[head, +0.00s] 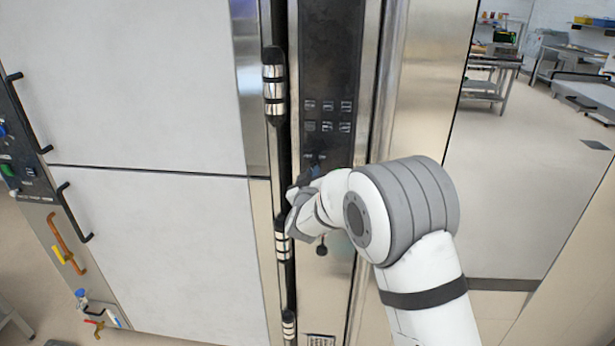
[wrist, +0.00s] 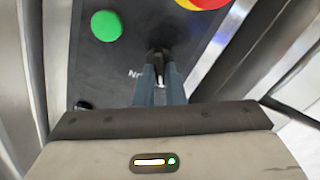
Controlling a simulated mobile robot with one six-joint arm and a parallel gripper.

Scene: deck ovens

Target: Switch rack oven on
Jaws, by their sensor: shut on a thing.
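The rack oven's dark control panel (head: 330,60) is a tall strip in the middle of the head view, with rows of small buttons. My gripper (head: 292,190) is at the panel's lower part, and my wrist hides most of that area. In the wrist view the two fingers of my gripper (wrist: 160,72) are close together on a small black switch knob (wrist: 160,54) on the dark panel. Part of a printed label shows beside it. A round green button (wrist: 107,25) sits up and left of the knob. A red and yellow button (wrist: 202,3) is cut off at the top edge.
A dark vertical handle with metal bands (head: 274,85) runs along the panel's left side, close to my gripper. Large pale doors (head: 150,90) with black handles fill the left. Open floor (head: 540,150) and steel tables (head: 490,75) lie at the right.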

